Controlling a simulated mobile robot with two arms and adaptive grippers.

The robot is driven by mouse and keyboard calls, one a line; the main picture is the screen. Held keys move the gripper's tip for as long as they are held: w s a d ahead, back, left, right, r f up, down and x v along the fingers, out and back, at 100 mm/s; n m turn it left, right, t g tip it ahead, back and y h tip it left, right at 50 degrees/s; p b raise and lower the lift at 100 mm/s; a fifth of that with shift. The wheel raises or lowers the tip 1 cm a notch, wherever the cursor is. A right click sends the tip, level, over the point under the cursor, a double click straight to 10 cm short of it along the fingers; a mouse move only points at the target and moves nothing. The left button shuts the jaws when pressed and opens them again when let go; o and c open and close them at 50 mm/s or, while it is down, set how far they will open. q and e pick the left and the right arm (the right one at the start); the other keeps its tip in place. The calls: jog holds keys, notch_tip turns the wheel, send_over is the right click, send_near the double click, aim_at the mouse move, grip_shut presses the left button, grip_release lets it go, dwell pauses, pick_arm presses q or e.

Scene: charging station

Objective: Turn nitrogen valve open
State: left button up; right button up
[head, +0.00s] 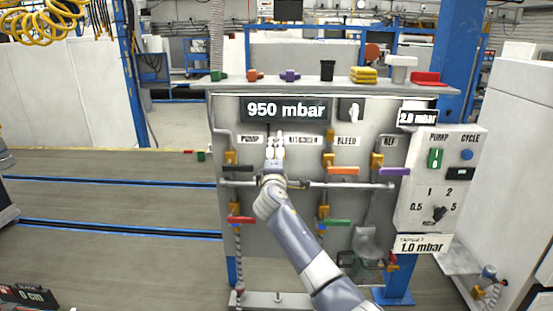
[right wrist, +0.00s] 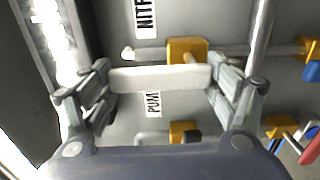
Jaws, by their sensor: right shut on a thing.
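The nitrogen valve shows in the right wrist view as a yellow body (right wrist: 187,50) on a grey pipe, with a white bar handle (right wrist: 160,78). The handle lies about parallel to that pipe. My right gripper (right wrist: 160,80) is shut on the white handle, one finger at each end. In the head view my right gripper (head: 276,146) is at the valve panel (head: 285,235) and covers the nitrogen valve. The nitrogen label (head: 303,140) is partly hidden behind it; part of the label (right wrist: 145,15) shows in the right wrist view. My left gripper is not in view.
Nearby are the pump valve's black handle (head: 238,168), an orange handle (head: 343,171), a purple handle (head: 396,171), a red handle (head: 243,220) and a green handle (head: 338,222). A display (head: 286,110) reads 950 mbar. A control box (head: 440,175) stands right.

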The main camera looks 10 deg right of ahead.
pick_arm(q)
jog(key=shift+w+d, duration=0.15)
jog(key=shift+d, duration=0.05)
pick_arm(e)
jog(key=shift+d+r, duration=0.3)
jog(key=shift+r, duration=0.05)
jog(key=o, duration=1.5)
jog(key=shift+w, duration=0.15)
jog(key=shift+c, duration=0.2)
jog(key=shift+w+d+f, duration=0.1)
jog(key=shift+d+f, duration=0.05)
jog(key=shift+f, duration=0.15)
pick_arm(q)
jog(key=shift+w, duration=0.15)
pick_arm(e)
jog(key=shift+s+a, duration=0.2)
jog(key=shift+a, duration=0.1)
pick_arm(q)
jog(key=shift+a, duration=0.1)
pick_arm(e)
jog(key=v, duration=1.1)
jog(key=shift+s, duration=0.4)
